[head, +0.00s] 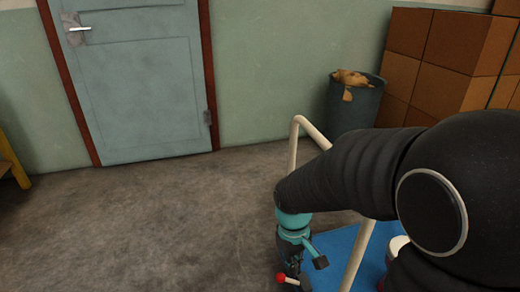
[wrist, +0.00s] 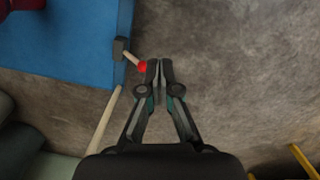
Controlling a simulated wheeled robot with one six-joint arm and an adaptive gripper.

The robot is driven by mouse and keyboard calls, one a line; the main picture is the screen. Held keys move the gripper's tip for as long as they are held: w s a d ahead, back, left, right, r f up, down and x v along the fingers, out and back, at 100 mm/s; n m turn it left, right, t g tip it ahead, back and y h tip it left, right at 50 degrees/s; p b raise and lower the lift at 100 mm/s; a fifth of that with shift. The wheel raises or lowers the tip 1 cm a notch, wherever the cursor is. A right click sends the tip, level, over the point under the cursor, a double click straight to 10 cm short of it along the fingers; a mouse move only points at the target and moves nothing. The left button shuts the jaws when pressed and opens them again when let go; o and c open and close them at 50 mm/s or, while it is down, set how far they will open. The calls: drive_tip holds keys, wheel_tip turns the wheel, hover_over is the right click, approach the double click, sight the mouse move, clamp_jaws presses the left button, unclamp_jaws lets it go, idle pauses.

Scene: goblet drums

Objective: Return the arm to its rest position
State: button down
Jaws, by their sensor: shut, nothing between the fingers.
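My arm reaches across the right of the head view and bends down to my gripper (head: 290,270), which hangs low beside the blue surface (head: 338,246). In the wrist view my gripper (wrist: 160,66) is shut, its fingertips together and empty. A stick with a red ball end (wrist: 142,67) lies close beside the fingertips, with a dark block at its other end. I cannot tell whether the fingers touch it. The red ball (head: 281,277) also shows next to my gripper in the head view.
A cream tube rail (head: 359,258) rises around the blue surface; part of it shows in the wrist view (wrist: 104,120). A bin (head: 352,108) and stacked cardboard boxes (head: 455,45) stand at the back right. A closed door (head: 140,90) is behind. The grey floor at left is clear.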

drive_tip(key=s+d+r+m+t, duration=0.3)
drive_tip(key=s+r, duration=0.2)
drive_tip(key=r, duration=0.3)
drive_tip(key=s+d+r+m+t, duration=0.3)
drive_tip(key=s+d+r, duration=0.1)
drive_tip(key=r, duration=0.4)
drive_tip(key=shift+s+d+r+t+y, duration=0.2)
drive_tip(key=shift+s+r+t+y, duration=0.15)
drive_tip(key=shift+s, duration=0.55)
